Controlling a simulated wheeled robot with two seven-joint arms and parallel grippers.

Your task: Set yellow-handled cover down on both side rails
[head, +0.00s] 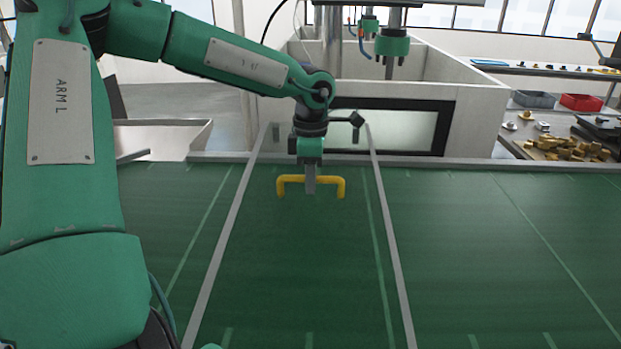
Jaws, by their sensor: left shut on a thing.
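My left gripper (310,188) is shut on the middle of the yellow handle (291,179) of the cover, pointing straight down. The handle lies crosswise, its two ends bent down. The cover's plate cannot be told apart from the green surface below, so I cannot tell whether it touches the rails. Two long grey rails, the left one (222,245) and the right one (393,260), run away from me on either side of the handle. My right gripper is not in view.
A white-walled tank (480,110) with a black-framed window (445,128) stands behind the green work surface (490,260). At right are a grey bin (533,99), a red bin (581,102) and brass parts (565,148). The green surface to the right is clear.

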